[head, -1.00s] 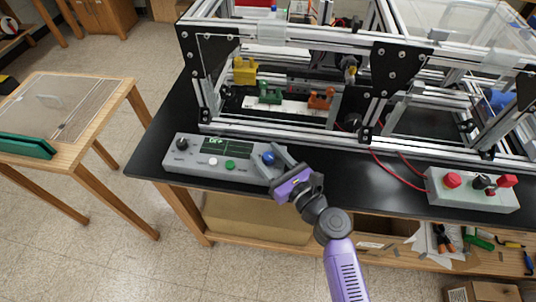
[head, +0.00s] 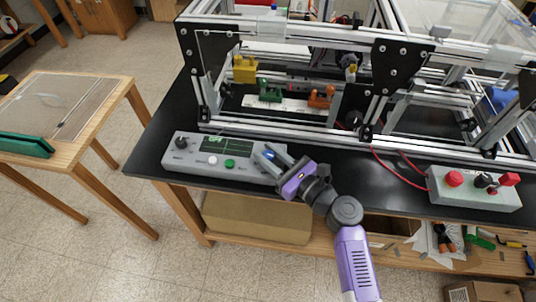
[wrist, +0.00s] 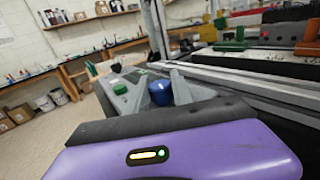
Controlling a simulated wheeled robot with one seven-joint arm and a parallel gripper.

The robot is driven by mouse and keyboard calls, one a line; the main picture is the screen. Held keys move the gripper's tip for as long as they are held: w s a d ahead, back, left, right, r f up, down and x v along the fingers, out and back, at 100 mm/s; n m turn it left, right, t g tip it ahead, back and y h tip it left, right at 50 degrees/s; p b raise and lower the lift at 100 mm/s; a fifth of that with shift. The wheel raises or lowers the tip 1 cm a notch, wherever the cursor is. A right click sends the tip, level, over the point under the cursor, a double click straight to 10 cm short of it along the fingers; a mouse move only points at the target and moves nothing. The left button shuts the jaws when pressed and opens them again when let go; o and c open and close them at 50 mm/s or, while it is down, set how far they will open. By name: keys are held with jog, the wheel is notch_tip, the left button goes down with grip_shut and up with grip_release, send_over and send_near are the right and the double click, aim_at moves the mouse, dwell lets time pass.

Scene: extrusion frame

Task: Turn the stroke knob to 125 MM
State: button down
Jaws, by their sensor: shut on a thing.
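A grey control box (head: 185,165) lies along the front of the black bench top. It has a black knob (head: 181,143) at its left end, a white button (head: 213,160), a green button (head: 230,164), a dark display (head: 216,143) with small green text, and a blue knob (head: 270,155) at its right end. The labels are too small to read. My gripper (head: 274,156) is shut on the blue knob, its two grey fingers on either side of it. In the wrist view the blue knob (wrist: 160,93) shows between the fingers. Its pointer cannot be made out.
An aluminium extrusion frame (head: 300,35) stands close behind the box. A second grey box (head: 445,195) with a red button and red switch sits to the right, with red cables (head: 385,166) behind. Bare bench top lies between the two boxes.

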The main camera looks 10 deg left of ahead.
jog(key=n+g+y+b, duration=0.1)
jog(key=n+g, duration=0.1)
jog(key=n+g+y+b, duration=0.1)
jog(key=g+b, duration=0.1)
jog(key=g, duration=0.1)
jog(key=n+g+y+b, duration=0.1)
jog(key=n+g+b, duration=0.1)
jog(key=shift+w+f+n+g+y, duration=0.15)
jog(key=shift+f+n+g+y, duration=0.15)
jog(key=shift+g, duration=0.1)
jog(key=n+g+b, duration=0.2)
jog(key=g+b, duration=0.2)
jog(key=shift+n, duration=0.4)
jog(key=g+b, duration=0.1)
jog(key=n+g+b, duration=0.1)
jog(key=g, duration=0.1)
jog(key=shift+r+n, duration=0.2)
jog(key=shift+n, duration=0.1)
jog(key=shift+s, duration=0.2)
jog(key=c, duration=1.1)
grip_release()
jog(key=shift+r, duration=0.1)
jog(key=shift+r+p, duration=0.15)
jog(key=shift+p, duration=0.2)
